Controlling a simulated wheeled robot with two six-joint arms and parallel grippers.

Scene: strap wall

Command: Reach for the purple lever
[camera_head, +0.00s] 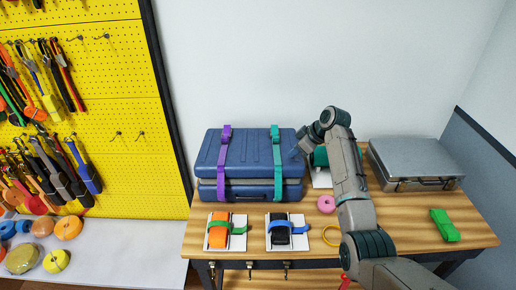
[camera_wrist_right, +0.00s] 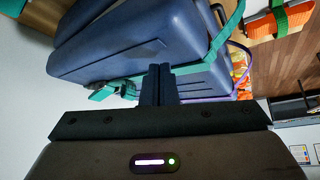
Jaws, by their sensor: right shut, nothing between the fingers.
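A blue hard case (camera_head: 250,155) lies on the table, with a purple strap (camera_head: 223,165) around its left part and a teal strap (camera_head: 277,165) around its right part. I cannot make out a separate purple lever; a small purple piece (camera_head: 227,129) shows at the top of the purple strap. My right gripper (camera_head: 295,152) is shut and empty at the case's right end, nearer the teal strap than the purple one. In the right wrist view its closed fingers (camera_wrist_right: 157,84) are in front of the case (camera_wrist_right: 140,40) and teal strap (camera_wrist_right: 222,45); the purple strap (camera_wrist_right: 243,50) is partly hidden.
A grey case (camera_head: 415,160) and a green bundle (camera_head: 445,225) are on the right of the table. White boards with an orange piece (camera_head: 218,232) and a dark piece (camera_head: 279,234) lie in front of the blue case. A pink ring (camera_head: 326,204) is near my arm.

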